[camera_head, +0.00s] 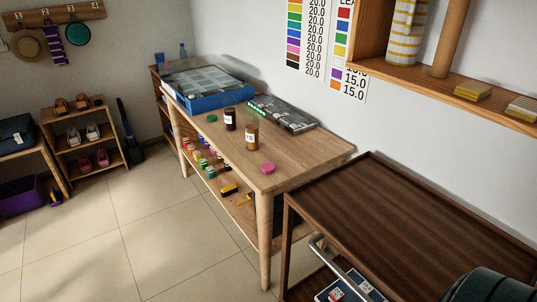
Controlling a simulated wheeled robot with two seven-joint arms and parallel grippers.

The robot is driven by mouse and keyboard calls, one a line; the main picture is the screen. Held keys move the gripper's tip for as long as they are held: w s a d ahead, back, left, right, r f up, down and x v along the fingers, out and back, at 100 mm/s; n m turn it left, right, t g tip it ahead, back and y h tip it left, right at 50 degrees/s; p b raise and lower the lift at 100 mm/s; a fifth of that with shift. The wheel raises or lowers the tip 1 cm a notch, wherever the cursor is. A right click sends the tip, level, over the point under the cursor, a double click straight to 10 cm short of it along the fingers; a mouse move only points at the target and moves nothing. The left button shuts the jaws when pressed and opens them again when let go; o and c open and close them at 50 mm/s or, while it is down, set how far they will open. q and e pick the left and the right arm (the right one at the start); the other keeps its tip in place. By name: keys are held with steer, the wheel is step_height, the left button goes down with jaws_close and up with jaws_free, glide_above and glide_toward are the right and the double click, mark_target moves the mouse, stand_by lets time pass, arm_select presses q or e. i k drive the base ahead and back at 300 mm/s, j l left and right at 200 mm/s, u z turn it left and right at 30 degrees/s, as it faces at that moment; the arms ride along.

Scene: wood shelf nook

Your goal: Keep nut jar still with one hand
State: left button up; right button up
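A brown jar (251,139) stands upright and open-topped on the light wood table (290,173). Its white label is partly readable, ending in what looks like "TS", so it is probably the nut jar. A darker jar (230,124) with a white label stands just behind it to the left. A round pink lid-like piece (267,168) lies near the table's front corner, and a round green one (211,118) lies left of the dark jar. Neither of my grippers shows in the head view, and nothing touches the jars.
A blue tray box (212,103) and a dark flat case (284,117) lie at the table's back. A dark wood cart (410,226) with a metal handle stands at the right front. A wall shelf (450,91) hangs above. The tiled floor (160,235) is clear at left.

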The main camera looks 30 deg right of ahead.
mark_target(252, 117)
steer(key=i+j+z, duration=0.15)
steer(key=i+z, duration=0.35)
steer(key=i+j+z, duration=0.3)
steer(key=z, duration=0.2)
steer(key=i+j+z, duration=0.7)
steer(key=j, duration=0.15)
steer(key=j+z, duration=0.25)
steer(key=i+j+z, duration=0.1)
steer(key=j+z, duration=0.15)
steer(key=j, duration=0.3)
steer(key=j+z, duration=0.25)
steer(key=j, duration=0.2)
steer(key=i, duration=0.05)
